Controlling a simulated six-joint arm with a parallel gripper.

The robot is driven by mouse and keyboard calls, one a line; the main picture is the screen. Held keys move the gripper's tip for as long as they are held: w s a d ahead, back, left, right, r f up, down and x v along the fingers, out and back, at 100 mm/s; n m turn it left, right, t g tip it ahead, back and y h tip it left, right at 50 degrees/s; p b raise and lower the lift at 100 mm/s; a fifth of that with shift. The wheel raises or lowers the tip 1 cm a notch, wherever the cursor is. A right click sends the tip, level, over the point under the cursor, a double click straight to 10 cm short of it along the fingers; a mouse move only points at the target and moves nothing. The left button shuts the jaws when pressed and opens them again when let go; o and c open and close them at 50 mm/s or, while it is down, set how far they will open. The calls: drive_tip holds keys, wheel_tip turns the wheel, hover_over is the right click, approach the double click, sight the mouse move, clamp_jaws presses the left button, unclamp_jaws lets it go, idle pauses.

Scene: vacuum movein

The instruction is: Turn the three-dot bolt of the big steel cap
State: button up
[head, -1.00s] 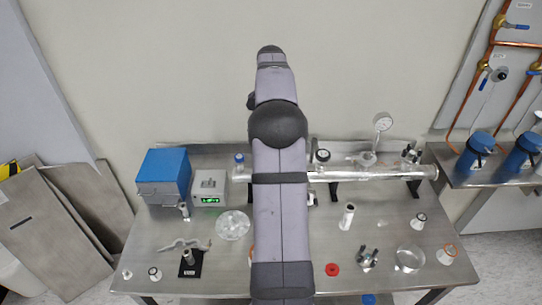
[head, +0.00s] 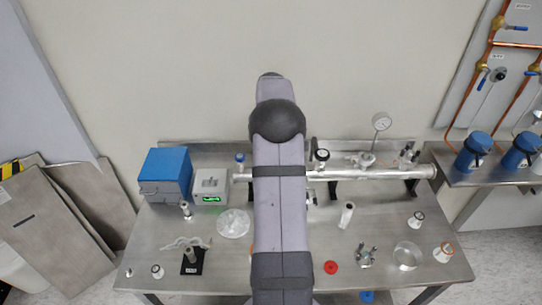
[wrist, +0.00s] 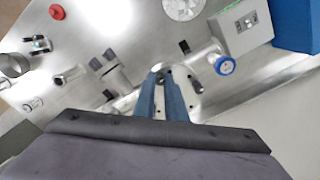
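My gripper (wrist: 158,76) shows in the wrist view as two blue fingers with a narrow gap between them; I see nothing held. Its tips are over or beside a shiny steel part (wrist: 185,80) on the tube line; contact cannot be told. In the head view my arm hides the gripper and that part. I cannot tell for sure which part is the big steel cap, and no three-dot mark is readable. A steel piece with several upright bolts (head: 366,256) lies on the table; it also shows in the wrist view (wrist: 38,45). Another bolted fitting (head: 408,157) is at the tube's right end.
A blue box (head: 165,176) and a controller (head: 210,187) stand at left. A red ring (head: 331,267), a glass dish (head: 408,256) and small fittings lie in front.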

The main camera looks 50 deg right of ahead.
drive_tip(key=shift+n, duration=0.4)
clamp_jaws()
drive_tip(key=n, duration=0.2)
drive_tip(key=shift+n+p, duration=0.3)
drive_tip(key=n, duration=0.4)
drive_tip(key=shift+n+p, duration=0.3)
drive_tip(key=n, duration=0.4)
drive_tip(key=shift+n, duration=1.8)
drive_tip(key=shift+p, duration=0.3)
drive_tip(key=o, duration=0.7)
unclamp_jaws()
drive_tip(key=shift+c, duration=0.2)
